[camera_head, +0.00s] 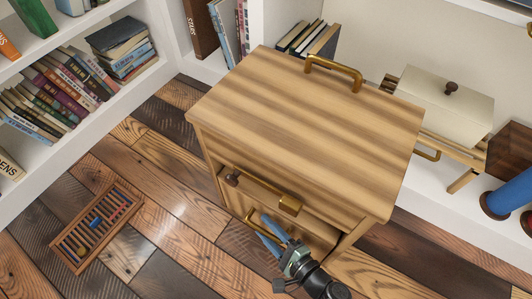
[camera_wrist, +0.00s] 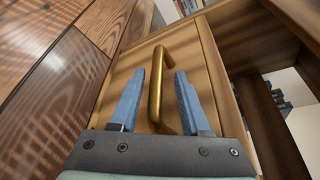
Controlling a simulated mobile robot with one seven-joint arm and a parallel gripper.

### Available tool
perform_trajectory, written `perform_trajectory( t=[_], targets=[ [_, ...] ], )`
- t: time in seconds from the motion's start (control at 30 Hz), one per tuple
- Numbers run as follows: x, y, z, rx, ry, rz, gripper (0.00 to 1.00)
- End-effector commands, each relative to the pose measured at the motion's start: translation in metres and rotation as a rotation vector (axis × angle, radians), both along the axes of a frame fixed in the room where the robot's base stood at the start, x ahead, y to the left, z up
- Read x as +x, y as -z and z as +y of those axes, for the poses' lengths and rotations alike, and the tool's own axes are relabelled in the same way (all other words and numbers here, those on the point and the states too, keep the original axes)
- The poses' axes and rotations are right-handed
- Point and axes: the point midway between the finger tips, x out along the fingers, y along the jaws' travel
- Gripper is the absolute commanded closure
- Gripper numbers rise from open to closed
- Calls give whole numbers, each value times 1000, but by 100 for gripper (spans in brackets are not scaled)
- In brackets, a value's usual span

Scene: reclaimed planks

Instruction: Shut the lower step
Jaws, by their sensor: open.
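A striped wooden cabinet (camera_head: 300,120) stands on the plank floor. Its front carries an upper brass handle (camera_head: 262,190) and, below it, a lower brass handle (camera_head: 252,222) on the lower step's front panel (camera_head: 312,232). My gripper (camera_head: 270,228) is at the lower handle, its blue fingers apart. In the wrist view the brass handle (camera_wrist: 157,88) stands between the two open fingers of my gripper (camera_wrist: 158,85), in front of the wooden panel (camera_wrist: 196,62). Contact with the handle is not clear. How far the lower step stands out is hard to tell.
A wooden rack of coloured pieces (camera_head: 95,225) lies on the floor at the left. White bookshelves (camera_head: 110,50) stand behind it. A cream box with a dark knob (camera_head: 445,105) sits at the right, near a blue cylinder (camera_head: 508,195).

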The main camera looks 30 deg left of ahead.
Motion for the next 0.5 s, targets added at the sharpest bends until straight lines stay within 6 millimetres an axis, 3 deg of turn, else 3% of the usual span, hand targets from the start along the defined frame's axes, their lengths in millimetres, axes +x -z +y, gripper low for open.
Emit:
perform_trajectory(
  t=[0.27, 0.5],
  targets=[
    [-2, -1, -2, 2, -3, 2, 53],
    [-13, -13, -37, 2, 5, 2, 53]
  ],
)
